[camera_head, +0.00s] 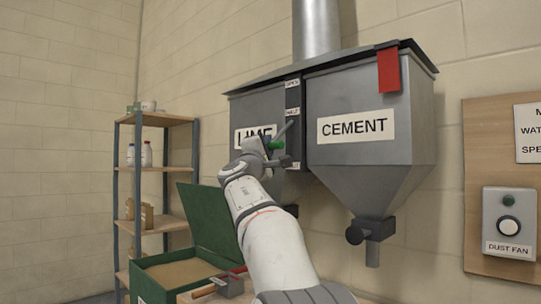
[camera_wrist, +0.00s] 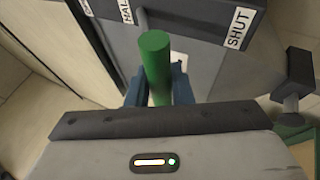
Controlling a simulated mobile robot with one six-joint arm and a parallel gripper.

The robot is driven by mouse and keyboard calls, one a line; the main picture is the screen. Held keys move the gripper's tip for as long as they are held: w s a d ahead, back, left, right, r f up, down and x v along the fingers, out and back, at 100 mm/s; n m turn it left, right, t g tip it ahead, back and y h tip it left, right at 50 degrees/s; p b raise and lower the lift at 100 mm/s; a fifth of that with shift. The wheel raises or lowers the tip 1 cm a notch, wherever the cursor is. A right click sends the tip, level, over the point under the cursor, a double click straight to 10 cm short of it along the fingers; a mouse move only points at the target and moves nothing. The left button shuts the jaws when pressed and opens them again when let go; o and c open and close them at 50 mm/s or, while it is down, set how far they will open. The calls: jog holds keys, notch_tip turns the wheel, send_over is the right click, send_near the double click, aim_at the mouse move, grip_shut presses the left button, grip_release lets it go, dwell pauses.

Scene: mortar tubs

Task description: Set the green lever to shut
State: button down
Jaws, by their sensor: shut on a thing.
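The green lever (camera_head: 275,145) is on the narrow strip between the LIME hopper (camera_head: 253,120) and the CEMENT hopper (camera_head: 360,127). A grey bar runs from its green grip up to the strip. In the wrist view the green grip (camera_wrist: 156,58) stands between the blue fingertips of my gripper (camera_wrist: 158,86), which is shut on it. The HALF label (camera_wrist: 126,11) is left of the grip and the SHUT label (camera_wrist: 238,27) is right of it. In the head view my gripper (camera_head: 265,146) partly hides the lower strip.
A shelf rack (camera_head: 165,169) with bottles stands at the left. A red tag (camera_head: 388,70) hangs on the CEMENT hopper. A DUST FAN switch (camera_head: 509,223) is on the board at right.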

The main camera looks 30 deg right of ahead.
jog(key=shift+w+d+f+b, duration=0.15)
jog(key=shift+d+f+b, duration=0.15)
jog(key=shift+f, duration=0.35)
jog(key=c, duration=1.7)
grip_release()
jog(key=o, duration=0.4)
jog(key=shift+r, duration=0.25)
jog(key=shift+s+a, duration=0.1)
jog(key=shift+s, duration=0.1)
jog(key=b+v, duration=0.2)
jog(key=v, duration=0.5)
jog(key=shift+s+a, duration=0.2)
jog(key=shift+f, duration=0.25)
